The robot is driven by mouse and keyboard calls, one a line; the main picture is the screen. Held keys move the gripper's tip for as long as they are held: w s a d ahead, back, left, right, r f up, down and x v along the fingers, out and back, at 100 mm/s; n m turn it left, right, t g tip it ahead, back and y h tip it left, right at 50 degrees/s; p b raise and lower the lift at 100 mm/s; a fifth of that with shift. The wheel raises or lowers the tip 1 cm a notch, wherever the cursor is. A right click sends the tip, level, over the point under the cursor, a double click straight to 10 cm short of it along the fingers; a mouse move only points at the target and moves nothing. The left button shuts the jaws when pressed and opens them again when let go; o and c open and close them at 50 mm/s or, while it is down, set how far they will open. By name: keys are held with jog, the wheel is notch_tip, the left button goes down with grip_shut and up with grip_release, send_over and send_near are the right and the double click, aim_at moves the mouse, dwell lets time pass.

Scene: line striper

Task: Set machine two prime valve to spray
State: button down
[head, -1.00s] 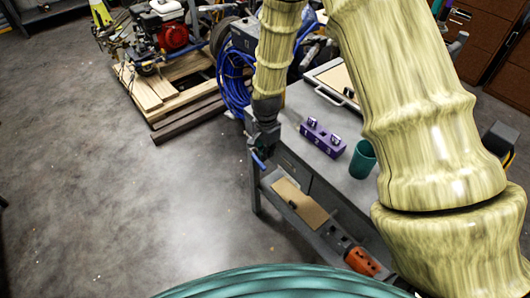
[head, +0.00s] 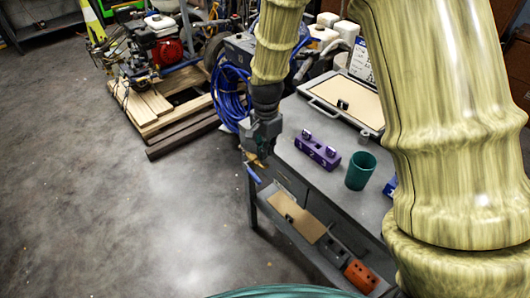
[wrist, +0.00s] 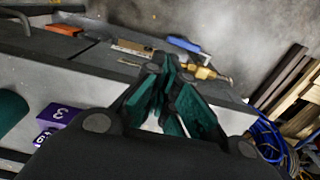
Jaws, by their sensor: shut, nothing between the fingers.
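A brass valve (wrist: 205,72) with a blue handle (wrist: 187,45) shows beyond my fingertips in the wrist view, at the bench side. In the head view the blue handle (head: 253,174) shows just below my gripper (head: 260,150), at the left end of the bench. My gripper (wrist: 167,72) is shut and empty, its green-padded fingers pointing towards the valve. I cannot tell whether they touch it. A purple block (head: 317,152) numbered 1, 2, 3 with black knobs lies on the bench top. No label on the valve is readable.
The grey bench (head: 335,188) also bears a teal cup (head: 360,171) and a framed tan board (head: 350,98). An orange block (head: 360,275) is on its lower level. A red-engined machine (head: 165,45) stands on a wooden pallet (head: 150,105), beside coiled blue hose (head: 230,98). Left floor is clear.

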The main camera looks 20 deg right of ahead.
aim_at(253, 174)
dwell(0.4)
jog(key=n+t+b, duration=0.1)
jog(key=n, duration=0.5)
jog(key=a+n+b, duration=0.1)
jog(key=n, duration=0.5)
jog(key=w+n+t+y+b, duration=0.1)
jog(key=n+b, duration=0.1)
jog(key=n, duration=0.4)
jog(key=shift+a+r+t, duration=0.3)
jog(key=shift+a+r, duration=0.05)
jog(key=shift+s+f, duration=0.1)
jog(key=shift+f, duration=0.05)
jog(key=b+x, duration=0.1)
jog(key=x, duration=1.2)
jog(key=shift+f, duration=0.4)
